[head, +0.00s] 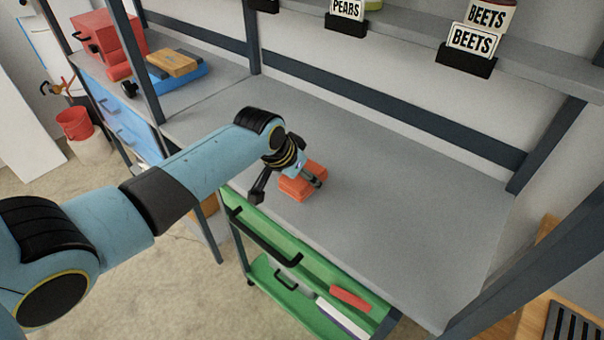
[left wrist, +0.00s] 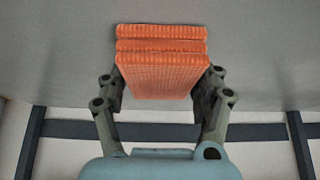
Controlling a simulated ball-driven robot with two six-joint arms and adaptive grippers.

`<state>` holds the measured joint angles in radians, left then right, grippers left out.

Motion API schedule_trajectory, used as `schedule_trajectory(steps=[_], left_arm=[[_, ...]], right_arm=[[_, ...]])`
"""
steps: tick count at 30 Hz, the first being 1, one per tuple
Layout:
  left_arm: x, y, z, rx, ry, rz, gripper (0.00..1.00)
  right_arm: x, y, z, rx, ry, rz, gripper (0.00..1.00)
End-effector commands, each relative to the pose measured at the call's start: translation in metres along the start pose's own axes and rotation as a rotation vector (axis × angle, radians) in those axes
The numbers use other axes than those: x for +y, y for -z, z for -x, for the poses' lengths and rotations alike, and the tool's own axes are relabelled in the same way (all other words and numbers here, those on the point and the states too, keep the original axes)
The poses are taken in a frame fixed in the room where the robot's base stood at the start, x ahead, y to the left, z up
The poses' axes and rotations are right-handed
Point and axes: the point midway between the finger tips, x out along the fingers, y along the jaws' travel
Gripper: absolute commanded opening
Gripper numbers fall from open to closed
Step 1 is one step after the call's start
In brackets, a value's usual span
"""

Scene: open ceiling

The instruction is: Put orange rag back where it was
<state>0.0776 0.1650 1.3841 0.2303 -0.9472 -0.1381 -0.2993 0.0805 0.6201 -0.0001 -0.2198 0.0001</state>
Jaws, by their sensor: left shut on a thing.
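The orange rag (head: 297,188) is a folded, textured block at the grey worktop's front-left part in the head view. My left gripper (head: 308,183) reaches over it from the left. In the left wrist view the rag (left wrist: 162,72) sits between the two fingers of the left gripper (left wrist: 163,92), which are shut on its sides. I cannot tell whether the rag touches the worktop or is just above it. My right gripper is not in view.
The grey worktop (head: 400,190) is otherwise clear. Labelled cans (head: 490,14) stand on the upper shelf. A blue cabinet (head: 125,115) stands left, beyond a post.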

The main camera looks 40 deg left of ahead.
Motion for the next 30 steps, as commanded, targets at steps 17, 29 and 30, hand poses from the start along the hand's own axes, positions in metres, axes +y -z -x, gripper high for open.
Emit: schedule_trajectory(steps=[17, 29, 30], left_arm=[[0.000, -0.001, -0.001, 0.000, 0.000, 0.000, 0.92], [0.000, 0.001, 0.063, 0.003, 0.001, -0.002, 0.92], [-0.001, 0.000, 0.072, 0.002, 0.002, -0.003, 0.92]], right_arm=[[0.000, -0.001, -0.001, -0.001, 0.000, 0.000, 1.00], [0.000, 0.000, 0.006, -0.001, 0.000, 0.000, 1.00], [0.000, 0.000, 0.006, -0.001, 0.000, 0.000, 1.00]])
